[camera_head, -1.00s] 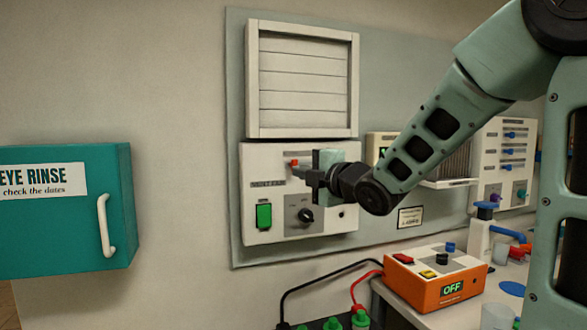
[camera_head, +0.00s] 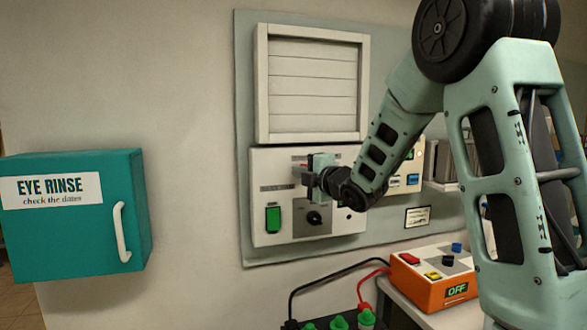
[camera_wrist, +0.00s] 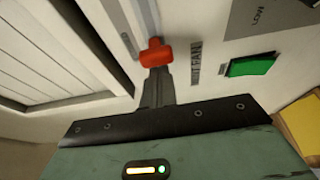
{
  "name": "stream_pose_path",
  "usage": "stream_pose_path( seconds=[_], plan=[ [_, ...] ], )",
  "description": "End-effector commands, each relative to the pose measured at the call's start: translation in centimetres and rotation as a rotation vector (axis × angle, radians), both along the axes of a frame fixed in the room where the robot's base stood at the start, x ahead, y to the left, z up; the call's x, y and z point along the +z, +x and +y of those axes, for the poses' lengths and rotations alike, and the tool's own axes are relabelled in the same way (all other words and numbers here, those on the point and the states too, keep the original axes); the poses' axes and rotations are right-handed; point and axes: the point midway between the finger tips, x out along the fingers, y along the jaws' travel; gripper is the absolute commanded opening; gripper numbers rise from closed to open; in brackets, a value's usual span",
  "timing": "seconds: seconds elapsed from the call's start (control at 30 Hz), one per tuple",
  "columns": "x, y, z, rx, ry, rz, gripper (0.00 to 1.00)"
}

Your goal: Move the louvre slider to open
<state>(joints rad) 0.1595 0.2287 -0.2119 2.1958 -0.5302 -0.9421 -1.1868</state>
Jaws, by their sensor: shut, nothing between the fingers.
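The louvre (camera_head: 315,88) is a white framed vent on the wall panel, its slats lying flat and closed. Below it, a white control box (camera_head: 268,184) carries the red slider knob (camera_head: 302,165), partly hidden behind my gripper in the head view. In the wrist view the red knob (camera_wrist: 155,52) sits at the near end of its slot, with track showing beyond it. My gripper (camera_head: 308,180) is shut and empty. In the wrist view its fingertips (camera_wrist: 157,72) are right at the knob, touching or nearly so; I cannot tell which.
The box also has a green rocker switch (camera_head: 273,219) and a black dial (camera_head: 314,218) just below my gripper. A teal eye-rinse cabinet (camera_head: 75,230) is at left. An orange unit reading OFF (camera_head: 432,292) stands on the bench at lower right.

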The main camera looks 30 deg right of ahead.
Motion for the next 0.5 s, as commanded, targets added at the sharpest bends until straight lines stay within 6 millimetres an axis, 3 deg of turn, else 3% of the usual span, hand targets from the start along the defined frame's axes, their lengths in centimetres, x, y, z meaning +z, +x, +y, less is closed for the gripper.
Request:
stream_pose_path(
  seconds=[0.37,0.5],
  plan=[
    [-0.1,-0.1,-0.3,0.000,0.000,0.000,0.00],
    [-0.4,-0.6,-2.3,-0.004,-0.002,-0.003,0.00]
  ],
)
